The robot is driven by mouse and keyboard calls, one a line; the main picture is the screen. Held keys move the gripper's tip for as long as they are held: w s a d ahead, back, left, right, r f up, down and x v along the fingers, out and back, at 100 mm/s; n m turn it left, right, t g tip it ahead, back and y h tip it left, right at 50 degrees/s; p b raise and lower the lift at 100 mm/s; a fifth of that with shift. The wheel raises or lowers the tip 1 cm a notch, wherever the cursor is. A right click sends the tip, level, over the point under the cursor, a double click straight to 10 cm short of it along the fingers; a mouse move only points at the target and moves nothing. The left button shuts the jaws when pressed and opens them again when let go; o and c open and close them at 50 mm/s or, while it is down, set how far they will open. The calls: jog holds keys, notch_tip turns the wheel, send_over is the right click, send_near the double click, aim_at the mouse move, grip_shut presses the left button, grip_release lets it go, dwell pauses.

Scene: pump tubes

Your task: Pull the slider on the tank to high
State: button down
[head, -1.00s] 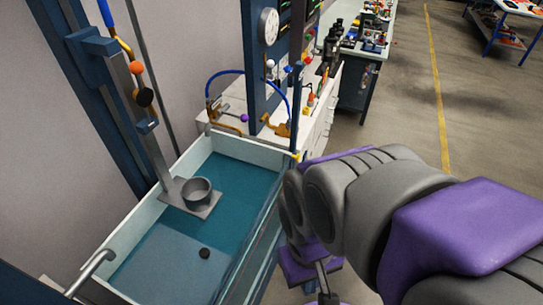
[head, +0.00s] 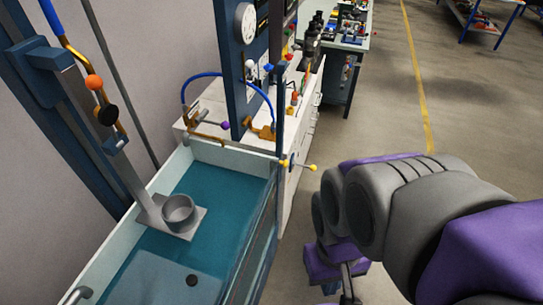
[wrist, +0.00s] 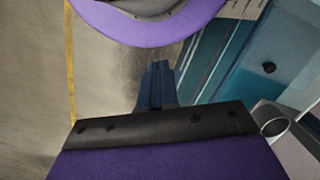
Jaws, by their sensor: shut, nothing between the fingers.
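The tank (head: 172,169) is an open, pale-walled trough holding teal water, at the lower left of the head view. At its far right corner a blue upright post (head: 281,112) carries a yellow-knobbed crosspiece (head: 298,164), which looks like the slider. My gripper (wrist: 158,72) is shut and empty in the wrist view, pointing at the floor beside the tank's outer side. In the head view my arm is to the right of the crosspiece and apart from it, and my fingertips are hard to make out.
A grey cup-like holder (head: 179,210) stands on a plate at the tank. A blue panel with a gauge (head: 244,24) and a blue hose (head: 208,76) are behind it. A workbench (head: 350,45) stands farther back. The floor (head: 440,125) at right is open.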

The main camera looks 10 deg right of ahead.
jog(key=shift+d, duration=0.1)
jog(key=shift+d, duration=0.25)
